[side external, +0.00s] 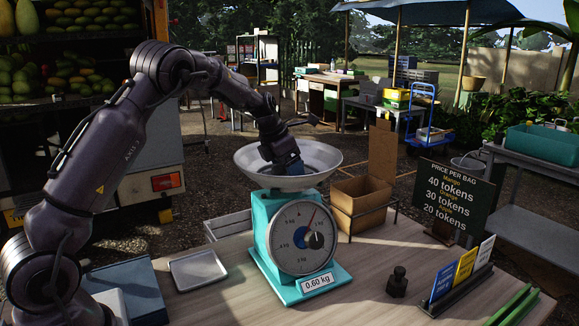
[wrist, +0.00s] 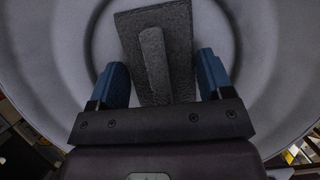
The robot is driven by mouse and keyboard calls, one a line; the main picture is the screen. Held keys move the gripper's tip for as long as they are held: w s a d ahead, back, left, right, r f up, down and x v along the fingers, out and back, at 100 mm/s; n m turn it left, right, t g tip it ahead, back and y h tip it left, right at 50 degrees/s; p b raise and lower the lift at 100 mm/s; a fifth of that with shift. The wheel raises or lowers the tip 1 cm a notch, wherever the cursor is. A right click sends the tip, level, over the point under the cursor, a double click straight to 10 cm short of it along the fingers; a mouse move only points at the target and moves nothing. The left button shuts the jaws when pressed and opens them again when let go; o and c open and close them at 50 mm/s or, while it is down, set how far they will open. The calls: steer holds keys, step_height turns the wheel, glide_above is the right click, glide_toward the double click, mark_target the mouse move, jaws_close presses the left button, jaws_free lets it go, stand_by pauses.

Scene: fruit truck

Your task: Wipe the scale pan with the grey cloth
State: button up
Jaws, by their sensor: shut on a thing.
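The scale pan (side external: 322,178) is a wide white metal bowl on top of a turquoise dial scale (side external: 264,240). My gripper (side external: 290,168) reaches down into the pan from the upper left, its blue fingers low inside the bowl. In the wrist view my gripper (wrist: 161,68) is shut on the grey cloth (wrist: 181,48), a dark rectangle with a raised ridge between the fingers. The cloth lies over the middle of the pan (wrist: 240,40); whether all of it touches the metal is hard to tell. The pan's near wall hides the cloth in the side view.
A small black weight (side external: 397,282), a card holder (side external: 456,290) and a price board (side external: 447,195) stand to the right. The tabletop between scale and weight is clear.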

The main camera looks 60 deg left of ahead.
steer(key=shift+s, duration=0.6)
steer(key=shift+w, duration=0.1)
steer(key=shift+w, duration=0.85)
steer(key=shift+s, duration=0.95)
steer(key=shift+w, duration=0.95)
